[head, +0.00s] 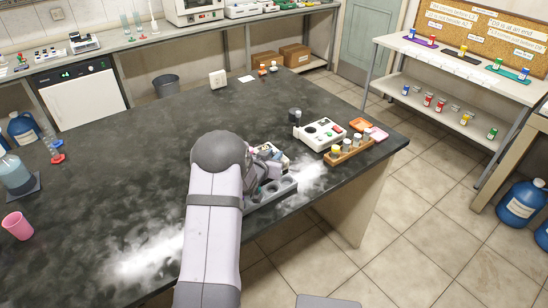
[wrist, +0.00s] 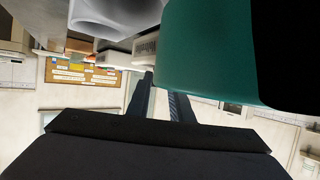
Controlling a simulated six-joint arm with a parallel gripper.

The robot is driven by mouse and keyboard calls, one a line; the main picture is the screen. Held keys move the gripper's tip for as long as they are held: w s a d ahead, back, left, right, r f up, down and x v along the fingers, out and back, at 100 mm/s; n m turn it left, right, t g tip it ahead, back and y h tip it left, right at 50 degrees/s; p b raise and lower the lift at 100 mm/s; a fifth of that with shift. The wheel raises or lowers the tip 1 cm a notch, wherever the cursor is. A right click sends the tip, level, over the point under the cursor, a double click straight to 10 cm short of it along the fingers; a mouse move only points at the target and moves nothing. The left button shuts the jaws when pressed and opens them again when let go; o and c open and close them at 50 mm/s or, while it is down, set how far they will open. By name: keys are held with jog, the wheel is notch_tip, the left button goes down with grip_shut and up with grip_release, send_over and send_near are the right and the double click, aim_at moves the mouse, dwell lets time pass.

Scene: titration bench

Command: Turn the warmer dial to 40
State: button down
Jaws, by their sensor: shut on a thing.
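A large teal rounded thing (wrist: 210,50) is very close on the right. A whitish rounded thing (wrist: 103,12) is at the top.
A pink cup (head: 17,226) is far left. The bench's middle left is clear.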

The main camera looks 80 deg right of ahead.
jog(key=shift+r, duration=0.15)
jog(key=c, duration=1.6)
grip_release()
jog(key=shift+a, duration=0.1)
jog(key=shift+b+v, duration=1)
jog(key=shift+v, duration=2.55)
